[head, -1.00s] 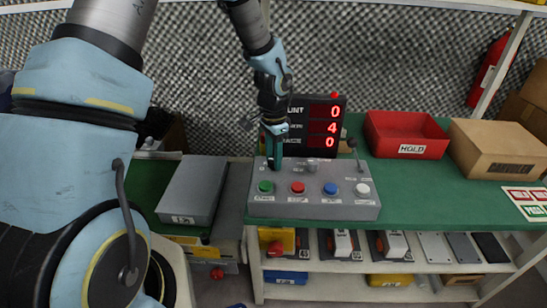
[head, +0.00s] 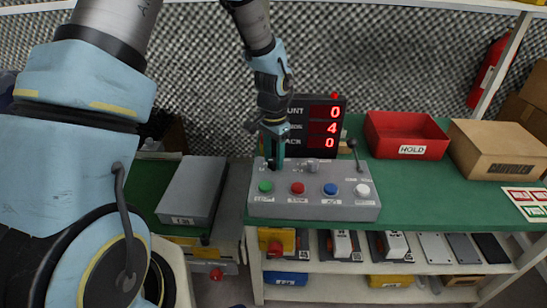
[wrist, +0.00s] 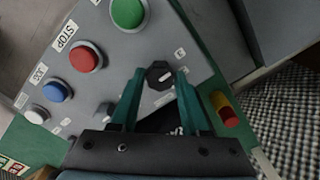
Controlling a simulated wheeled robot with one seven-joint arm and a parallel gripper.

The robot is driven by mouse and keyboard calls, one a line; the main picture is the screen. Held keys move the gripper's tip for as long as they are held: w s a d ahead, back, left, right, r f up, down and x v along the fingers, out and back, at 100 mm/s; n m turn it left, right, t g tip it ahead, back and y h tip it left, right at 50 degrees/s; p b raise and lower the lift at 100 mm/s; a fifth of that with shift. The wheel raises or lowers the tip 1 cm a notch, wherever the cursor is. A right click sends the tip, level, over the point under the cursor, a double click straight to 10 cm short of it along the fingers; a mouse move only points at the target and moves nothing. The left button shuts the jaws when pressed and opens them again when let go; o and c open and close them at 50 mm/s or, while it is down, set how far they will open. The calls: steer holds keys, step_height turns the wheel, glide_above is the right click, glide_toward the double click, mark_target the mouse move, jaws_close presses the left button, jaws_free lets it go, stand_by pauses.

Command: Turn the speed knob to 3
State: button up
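The grey control box (head: 340,211) stands on the green bench with green, red, blue and white buttons along its front. My gripper (head: 276,166) points down at the box's left rear. In the wrist view, a dark knob (wrist: 158,75) with a pale mark sits between the two green fingertips of my gripper (wrist: 159,80). The fingers are apart, with a narrow gap showing beside the knob. A second knob (head: 312,166) sits to the right, and its labels are too small to read. The display (head: 325,128) shows red digits 0, 4, 0; its left part is hidden by my arm.
A lever (head: 355,152) rises from the box's right rear. A red HOLD bin (head: 408,149) and a cardboard box (head: 490,150) stand to the right on the bench. A grey case (head: 192,190) lies left. In the wrist view, a red and yellow cylinder (wrist: 225,110) is near the right finger.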

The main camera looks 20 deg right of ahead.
mark_target(274, 160)
steer(key=o, duration=0.4)
steer(key=shift+c, duration=0.2)
steer(key=shift+r, duration=0.1)
step_height(274, 160, up, 11)
steer(key=shift+f, duration=0.2)
